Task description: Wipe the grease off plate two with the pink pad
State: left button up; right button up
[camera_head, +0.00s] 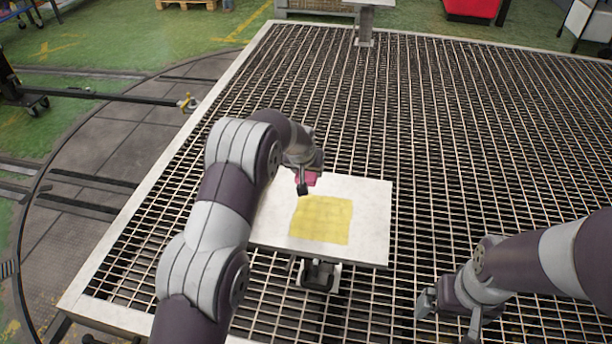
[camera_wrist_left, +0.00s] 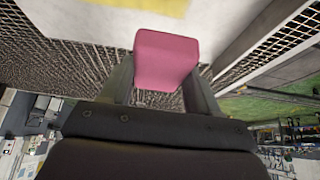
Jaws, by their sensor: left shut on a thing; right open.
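A pale plate (camera_head: 372,222) stands over the grating on a short post. A yellow grease patch (camera_head: 321,219) covers the middle of the plate, and its edge also shows in the left wrist view (camera_wrist_left: 150,6). My left gripper (camera_head: 304,184) is shut on the pink pad (camera_wrist_left: 166,60), at the patch's upper left corner. The pad (camera_head: 307,178) is partly hidden by the gripper in the head view. I cannot tell whether the pad touches the plate. My right gripper (camera_head: 447,308) is open and empty, low at the right, apart from the plate.
A wide metal grating (camera_head: 480,130) with a pale frame surrounds the plate. Another post (camera_head: 365,28) with a pale top stands at the far edge. A round track and rails (camera_head: 110,140) lie at the left. The grating right of the plate is clear.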

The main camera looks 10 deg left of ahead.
pick_arm(q)
jog(key=shift+w+d+f, duration=0.2)
jog(key=shift+w+f, duration=0.2)
jog(key=shift+w, duration=0.25)
jog(key=shift+r, duration=0.1)
jog(key=shift+w+d+b, duration=0.1)
jog(key=shift+b, duration=0.3)
jog(key=b, duration=0.4)
send_over(312, 190)
jog(key=s, duration=0.2)
notch_tip(312, 190, down, 6)
pick_arm(e)
jog(key=f, duration=0.5)
jog(key=shift+s, duration=0.35)
pick_arm(q)
jog(key=shift+f+b, duration=0.45)
jog(key=shift+f, duration=0.55)
pick_arm(e)
jog(key=shift+f, duration=0.65)
pick_arm(q)
jog(key=shift+s, duration=0.1)
